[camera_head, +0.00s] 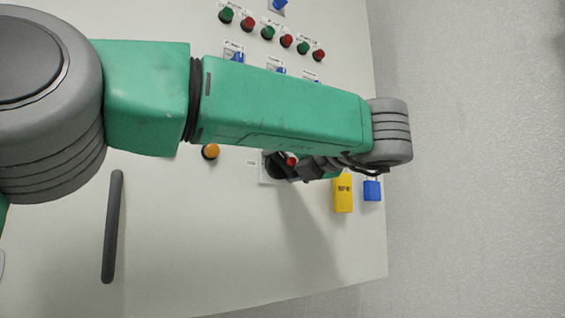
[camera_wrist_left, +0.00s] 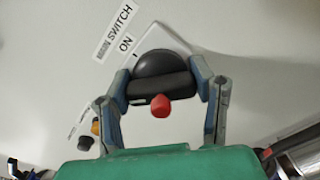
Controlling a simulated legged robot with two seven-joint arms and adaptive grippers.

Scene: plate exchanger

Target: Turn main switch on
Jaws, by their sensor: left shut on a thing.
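The main switch is a black rotary knob with a red part, on a pale plate on the panel. In the wrist view the knob (camera_wrist_left: 160,66) sits between the two fingers of my left gripper (camera_wrist_left: 162,82), which is shut on it. The red part (camera_wrist_left: 160,106) points toward my wrist. A label reading "MAIN SWITCH" (camera_wrist_left: 117,30) and an "ON" mark (camera_wrist_left: 126,43) show beside the knob. In the head view the switch (camera_head: 272,167) is partly hidden by my left gripper (camera_head: 292,166) and green forearm. My right gripper is not in view.
A dark handle (camera_head: 112,226) is at the lower left. Green and red buttons (camera_head: 268,33) line the upper panel.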

